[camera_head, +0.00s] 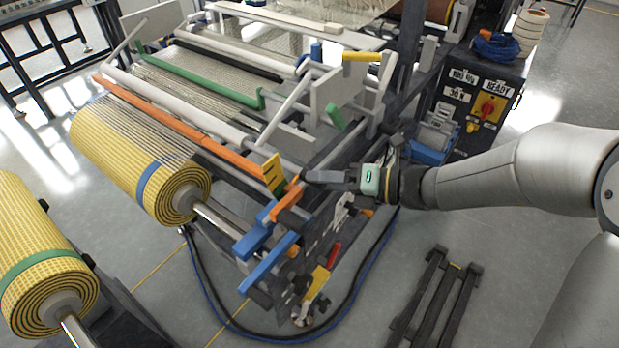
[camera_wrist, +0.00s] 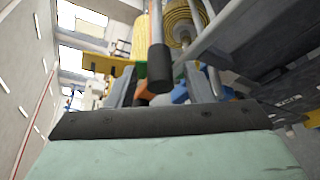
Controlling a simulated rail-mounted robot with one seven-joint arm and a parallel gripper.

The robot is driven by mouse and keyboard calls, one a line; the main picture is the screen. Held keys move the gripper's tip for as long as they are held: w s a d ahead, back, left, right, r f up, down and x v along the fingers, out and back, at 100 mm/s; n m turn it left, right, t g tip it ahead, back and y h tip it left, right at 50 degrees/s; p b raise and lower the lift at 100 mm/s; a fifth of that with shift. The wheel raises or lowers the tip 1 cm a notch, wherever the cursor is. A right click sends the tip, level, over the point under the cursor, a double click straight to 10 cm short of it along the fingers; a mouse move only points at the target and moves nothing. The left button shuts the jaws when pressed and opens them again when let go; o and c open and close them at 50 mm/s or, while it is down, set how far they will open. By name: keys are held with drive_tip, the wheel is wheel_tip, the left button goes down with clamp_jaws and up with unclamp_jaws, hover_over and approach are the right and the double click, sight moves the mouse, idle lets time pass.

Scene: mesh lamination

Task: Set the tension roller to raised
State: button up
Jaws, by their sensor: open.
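A long orange bar (camera_head: 180,118) crosses the front of the machine above the yellow roll; I cannot tell for certain whether it is the tension roller. At its right end are a yellow notched plate (camera_head: 273,174) and a short orange lever (camera_head: 286,205). My gripper (camera_head: 308,177) is open beside this end, coming in from the right, with no object visibly held. In the wrist view the yellow plate (camera_wrist: 108,63) and a small orange part (camera_wrist: 145,91) show beyond my gripper's dark edge. A dark-capped grey rod (camera_wrist: 158,72) stands out near them. Contact cannot be told.
Blue levers (camera_head: 268,262) stick out below the orange lever. A yellow fabric roll (camera_head: 140,165) hangs at the front; another roll (camera_head: 45,265) stands lower left. A control box (camera_head: 475,100) is behind my arm. A dark rack (camera_head: 435,300) and hoses (camera_head: 345,310) lie on the floor.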

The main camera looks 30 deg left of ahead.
drive_tip(key=shift+x, duration=1.75)
